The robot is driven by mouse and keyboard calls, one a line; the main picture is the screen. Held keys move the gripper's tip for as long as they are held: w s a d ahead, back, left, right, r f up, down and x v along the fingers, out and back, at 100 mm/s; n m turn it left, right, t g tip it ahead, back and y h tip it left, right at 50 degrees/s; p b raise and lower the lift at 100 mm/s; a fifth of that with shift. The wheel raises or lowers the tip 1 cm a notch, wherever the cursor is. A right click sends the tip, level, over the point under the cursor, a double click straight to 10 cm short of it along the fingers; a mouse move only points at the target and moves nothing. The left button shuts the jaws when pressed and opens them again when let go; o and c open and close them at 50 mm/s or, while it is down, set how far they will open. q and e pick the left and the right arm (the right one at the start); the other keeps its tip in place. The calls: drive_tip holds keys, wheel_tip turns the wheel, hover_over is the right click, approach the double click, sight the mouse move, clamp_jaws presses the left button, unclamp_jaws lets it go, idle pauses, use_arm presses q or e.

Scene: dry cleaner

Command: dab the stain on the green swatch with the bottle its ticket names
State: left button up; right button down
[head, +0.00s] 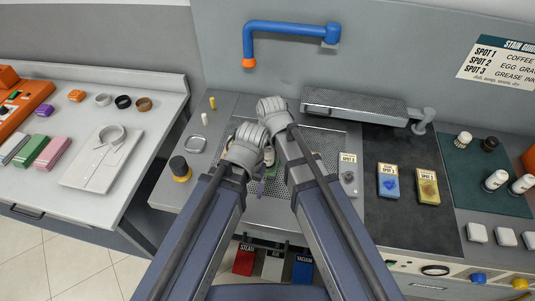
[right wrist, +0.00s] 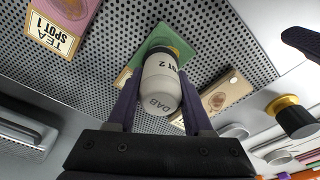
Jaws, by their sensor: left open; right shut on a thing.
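My right gripper (right wrist: 160,108) is shut on a white bottle (right wrist: 160,82) whose label reads SPOT 2 and DAB. The bottle's dark-banded end points at the green swatch (right wrist: 138,58), which lies on the perforated metal board. I cannot tell whether the bottle touches it. In the head view my right gripper (head: 273,112) is over the board and my arms hide most of the swatch. My left gripper (head: 245,152) is open, just below and left of the right one.
A pink swatch (right wrist: 68,18) with a TEA, SPOT 1 ticket and a beige swatch (right wrist: 218,95) flank the green one. Blue (head: 388,182) and yellow (head: 428,186) swatches lie to the right. Bottles (head: 495,180) stand on a dark green mat (head: 475,160).

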idle(0.5)
wheel_tip(320, 180, up, 7)
drive_tip(key=p, duration=0.7)
use_arm(q)
wheel_tip(320, 180, up, 7)
